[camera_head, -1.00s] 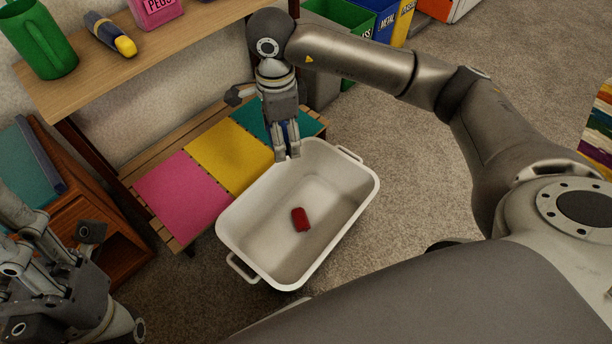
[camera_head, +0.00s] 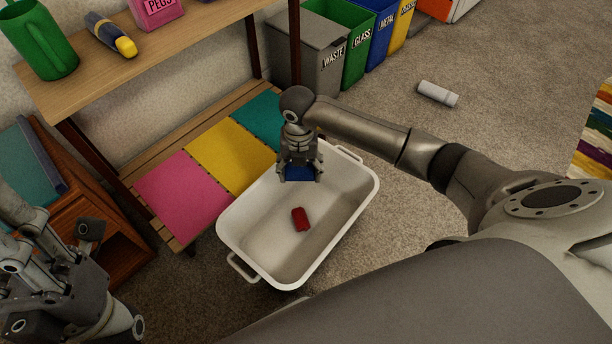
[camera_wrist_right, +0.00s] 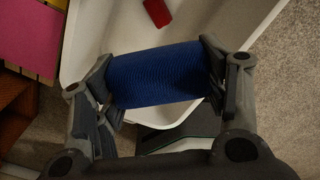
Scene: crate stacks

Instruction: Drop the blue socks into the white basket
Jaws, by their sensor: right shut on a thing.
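The white basket (camera_head: 345,215) stands in the middle of the head view, with a red item (camera_head: 300,219) lying on its floor. My right gripper (camera_head: 300,178) is over the far end of the basket and is shut on the blue socks (camera_head: 299,172). In the right wrist view the blue socks (camera_wrist_right: 155,76) are a rolled bundle held between the two fingers, with the white basket (camera_wrist_right: 88,40) below them. My left gripper (camera_head: 60,300) is at the lower left, away from the basket; I cannot tell whether its fingers are open.
A bench with pink (camera_head: 182,195), yellow (camera_head: 228,157) and teal (camera_head: 262,122) mats stands beside the basket. A shelf (camera_head: 150,55) above holds a green mug (camera_head: 42,48) and a flashlight-like item (camera_head: 110,35). Bins (camera_head: 310,62) stand behind. A grey-white cylinder (camera_head: 438,94) lies on the carpet.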

